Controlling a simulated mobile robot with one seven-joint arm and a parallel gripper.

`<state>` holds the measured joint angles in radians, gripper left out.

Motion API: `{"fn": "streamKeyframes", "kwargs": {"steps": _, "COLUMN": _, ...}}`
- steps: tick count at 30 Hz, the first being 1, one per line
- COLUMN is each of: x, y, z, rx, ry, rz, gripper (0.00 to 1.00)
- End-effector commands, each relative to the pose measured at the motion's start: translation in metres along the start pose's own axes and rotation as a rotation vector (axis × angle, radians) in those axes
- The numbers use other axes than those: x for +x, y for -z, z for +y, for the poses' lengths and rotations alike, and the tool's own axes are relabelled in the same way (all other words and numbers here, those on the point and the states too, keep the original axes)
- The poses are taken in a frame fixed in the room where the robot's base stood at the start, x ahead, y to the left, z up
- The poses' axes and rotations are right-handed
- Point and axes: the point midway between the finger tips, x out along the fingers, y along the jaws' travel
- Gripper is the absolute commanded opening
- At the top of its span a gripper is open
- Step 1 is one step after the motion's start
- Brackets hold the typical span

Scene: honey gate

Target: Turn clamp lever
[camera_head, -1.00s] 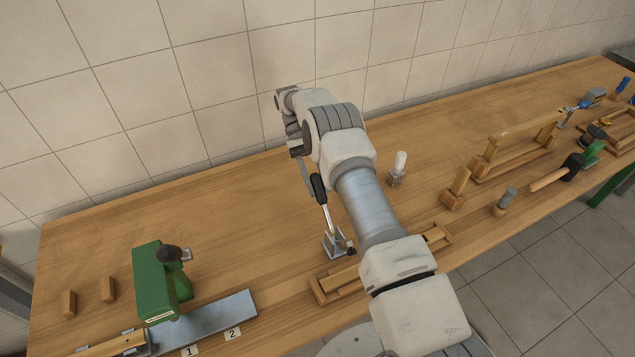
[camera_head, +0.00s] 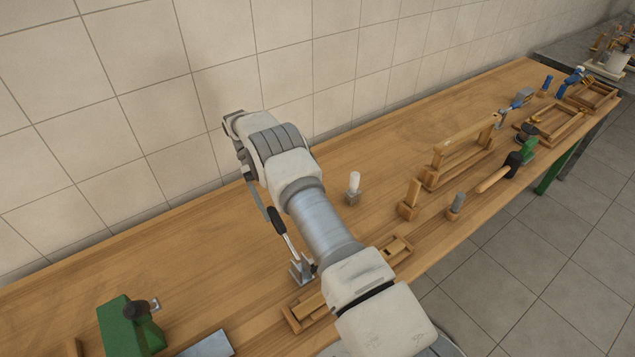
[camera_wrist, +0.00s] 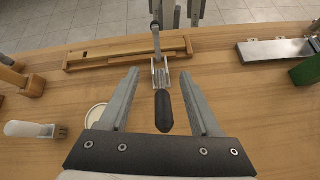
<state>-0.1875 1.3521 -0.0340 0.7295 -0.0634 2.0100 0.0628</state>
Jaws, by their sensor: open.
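The clamp lever has a black handle (camera_head: 277,221) on a bright metal rod, rising tilted from a small metal clamp base (camera_head: 299,269) on the bench. In the wrist view the black handle (camera_wrist: 164,112) points toward the palm and lies between the two fingers, apart from both. The clamp base (camera_wrist: 160,74) is beyond it. My gripper (camera_wrist: 161,88) is open, with a finger on each side of the lever. In the head view my arm hides most of the gripper, and only a part of a finger shows beside the handle.
A wooden frame (camera_wrist: 125,54) lies just beyond the clamp. A white-topped peg (camera_head: 354,184) stands right of my arm. A green tool (camera_head: 127,327) and a metal plate (camera_head: 208,346) are at lower left. The tiled wall (camera_head: 150,90) runs behind the bench. The bench left of the clamp is clear.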

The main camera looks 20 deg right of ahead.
Motion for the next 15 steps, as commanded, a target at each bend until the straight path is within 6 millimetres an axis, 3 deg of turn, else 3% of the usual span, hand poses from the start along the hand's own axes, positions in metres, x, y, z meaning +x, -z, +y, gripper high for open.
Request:
{"fn": "streamKeyframes", "kwargs": {"steps": 1, "x": -0.008, "y": -0.011, "z": 0.002, "rx": 0.000, "ry": -0.001, "rz": 0.001, "gripper": 0.64}}
{"fn": "streamKeyframes", "kwargs": {"steps": 5, "x": -0.001, "y": -0.016, "z": 0.016, "rx": 0.001, "ry": 0.001, "rz": 0.000, "gripper": 0.64}}
{"fn": "streamKeyframes", "kwargs": {"steps": 15, "x": 0.008, "y": -0.050, "z": 0.060, "rx": 0.001, "ry": 0.003, "rz": 0.001, "gripper": 0.64}}
